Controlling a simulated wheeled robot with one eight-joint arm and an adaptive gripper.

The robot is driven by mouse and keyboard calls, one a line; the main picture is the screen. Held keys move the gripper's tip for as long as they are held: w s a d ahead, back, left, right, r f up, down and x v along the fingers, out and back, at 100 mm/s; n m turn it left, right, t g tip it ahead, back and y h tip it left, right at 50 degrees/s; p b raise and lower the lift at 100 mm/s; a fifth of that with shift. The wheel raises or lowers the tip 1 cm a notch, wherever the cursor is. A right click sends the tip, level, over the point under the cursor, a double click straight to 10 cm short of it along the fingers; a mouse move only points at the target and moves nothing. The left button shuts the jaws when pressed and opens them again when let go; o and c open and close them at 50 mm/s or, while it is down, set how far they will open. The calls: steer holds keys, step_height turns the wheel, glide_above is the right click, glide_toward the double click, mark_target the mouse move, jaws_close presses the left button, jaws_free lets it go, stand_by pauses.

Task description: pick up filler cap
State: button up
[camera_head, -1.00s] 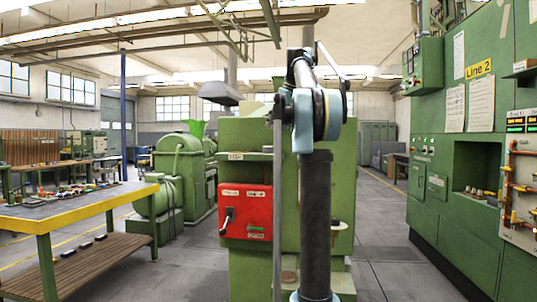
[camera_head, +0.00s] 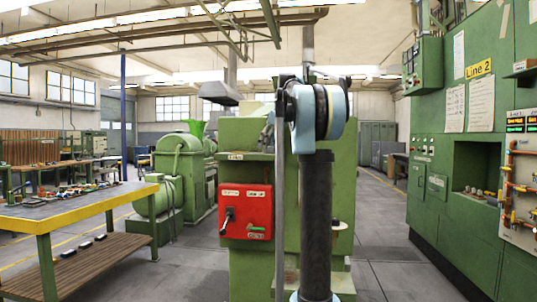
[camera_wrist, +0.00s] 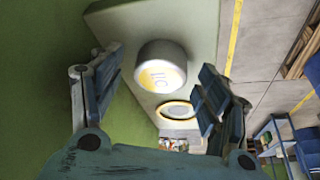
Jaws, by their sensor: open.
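The filler cap (camera_wrist: 162,66) is a short grey cylinder with a yellowish top marked with dark letters. In the wrist view it stands on a pale green-grey ledge (camera_wrist: 205,25). My gripper (camera_wrist: 161,68) has its two blue-grey fingers spread wide, one to the left and one to the right of the cap in the picture. Nothing is held, and the fingers look clear of the cap; how far it lies beyond the fingertips is hard to tell. In the head view my arm hides the gripper and the cap cannot be made out.
A ring-shaped fitting (camera_wrist: 175,110) lies close to the cap, near the right finger. A green machine (camera_head: 255,270) with a red switch box (camera_head: 246,211) stands ahead. A yellow-edged workbench (camera_head: 100,208) is left, a green control cabinet (camera_head: 455,205) right. Floor aisles lie between.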

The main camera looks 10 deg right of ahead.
steer(key=c, duration=1.3)
steer(key=shift+w+r, duration=0.1)
steer(key=shift+r, duration=8.8)
steer(key=shift+r, duration=0.1)
